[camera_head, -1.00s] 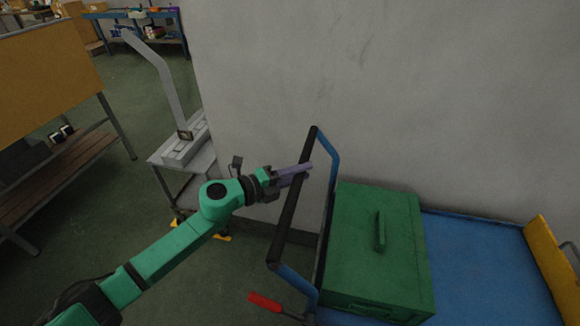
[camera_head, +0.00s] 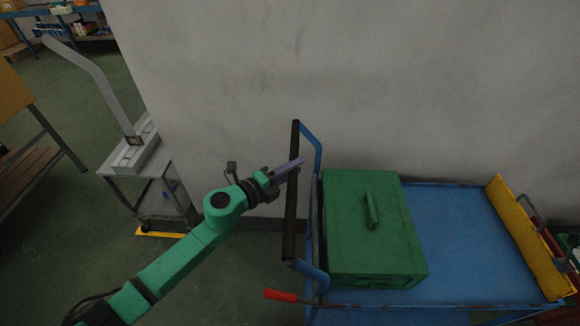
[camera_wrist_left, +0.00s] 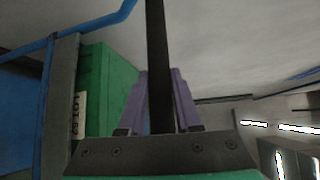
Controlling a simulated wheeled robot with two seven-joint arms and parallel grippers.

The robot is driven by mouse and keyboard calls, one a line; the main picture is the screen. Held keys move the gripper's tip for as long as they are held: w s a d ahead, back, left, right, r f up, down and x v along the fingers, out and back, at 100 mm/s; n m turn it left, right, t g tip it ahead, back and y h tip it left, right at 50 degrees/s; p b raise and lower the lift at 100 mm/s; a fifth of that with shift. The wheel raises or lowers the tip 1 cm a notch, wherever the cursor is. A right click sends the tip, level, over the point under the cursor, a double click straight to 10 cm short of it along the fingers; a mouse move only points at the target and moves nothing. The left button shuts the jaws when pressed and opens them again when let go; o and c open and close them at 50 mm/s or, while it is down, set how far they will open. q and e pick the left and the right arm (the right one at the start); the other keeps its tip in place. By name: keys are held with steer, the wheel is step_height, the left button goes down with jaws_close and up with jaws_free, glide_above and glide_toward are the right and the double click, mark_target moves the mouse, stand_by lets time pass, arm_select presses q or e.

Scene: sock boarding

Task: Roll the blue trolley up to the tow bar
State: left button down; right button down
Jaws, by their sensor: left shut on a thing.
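The blue trolley (camera_head: 455,240) stands along the grey wall, its flat blue deck reaching to the right. Its push handle has a black grip bar (camera_head: 291,215) on blue uprights at the left end. My left gripper (camera_head: 289,168) is shut on the black bar, near its far half. In the left wrist view the bar (camera_wrist_left: 156,60) passes between the two purple fingers (camera_wrist_left: 160,105). A red-handled lever (camera_head: 281,295) sticks out low at the trolley's near left corner. No tow bar can be made out for certain. My right gripper is not in view.
A green metal box (camera_head: 365,235) sits on the deck's left part. A yellow end board (camera_head: 530,240) stands at the deck's right end. A grey cart (camera_head: 150,170) with a yellow floor plate (camera_head: 160,234) is at left. The wall (camera_head: 350,80) runs close behind the trolley.

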arm_select(q)
steer(key=shift+s+d, duration=0.15)
steer(key=shift+d, duration=0.1)
steer(key=c, duration=0.8)
jaws_free()
steer(key=shift+o, duration=1)
steer(key=shift+d, duration=0.3)
steer(key=shift+a, duration=0.4)
steer(key=b+v, duration=0.3)
steer(key=v, duration=1.1)
steer(key=shift+d, duration=0.1)
